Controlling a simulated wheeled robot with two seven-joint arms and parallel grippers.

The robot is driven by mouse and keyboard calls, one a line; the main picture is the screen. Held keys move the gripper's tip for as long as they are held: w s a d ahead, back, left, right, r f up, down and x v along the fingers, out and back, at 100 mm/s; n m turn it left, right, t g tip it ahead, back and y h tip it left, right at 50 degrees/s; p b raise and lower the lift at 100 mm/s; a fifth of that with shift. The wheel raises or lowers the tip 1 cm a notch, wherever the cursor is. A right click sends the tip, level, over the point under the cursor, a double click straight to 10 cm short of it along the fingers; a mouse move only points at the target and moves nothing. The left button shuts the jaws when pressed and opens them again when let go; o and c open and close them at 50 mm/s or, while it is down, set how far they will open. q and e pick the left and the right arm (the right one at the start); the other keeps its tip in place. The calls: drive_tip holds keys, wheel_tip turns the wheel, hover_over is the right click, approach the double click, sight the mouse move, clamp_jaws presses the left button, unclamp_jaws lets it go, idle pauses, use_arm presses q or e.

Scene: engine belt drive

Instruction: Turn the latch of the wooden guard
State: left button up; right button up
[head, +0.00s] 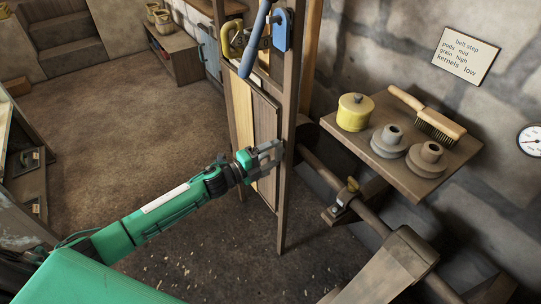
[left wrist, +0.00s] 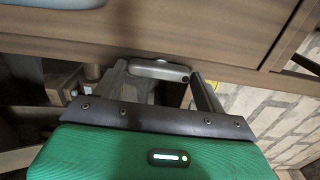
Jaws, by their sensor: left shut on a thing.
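The wooden guard (head: 265,120) is a tall plank panel set against a wooden post (head: 289,100) in the head view. My left gripper (head: 279,153) is at the guard's right edge, beside the post. In the left wrist view, the fingers of my left gripper (left wrist: 160,85) are shut on the latch (left wrist: 158,70), a short grey metal bar with rounded ends on the wood. The gripper hides the latch in the head view. My right gripper is in neither view.
To the right, a wooden shelf (head: 455,178) holds grey pulleys, a yellow tin and a brush. A shaft (head: 370,215) runs below it. The floor at left is open.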

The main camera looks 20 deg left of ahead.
use_arm(q)
drive_tip(key=o, duration=1)
drive_tip(key=shift+s+a, duration=0.2)
drive_tip(key=shift+s, duration=0.05)
drive_tip(key=b+v, duration=0.1)
drive_tip(key=v, duration=1.2)
drive_tip(key=shift+b, duration=0.3)
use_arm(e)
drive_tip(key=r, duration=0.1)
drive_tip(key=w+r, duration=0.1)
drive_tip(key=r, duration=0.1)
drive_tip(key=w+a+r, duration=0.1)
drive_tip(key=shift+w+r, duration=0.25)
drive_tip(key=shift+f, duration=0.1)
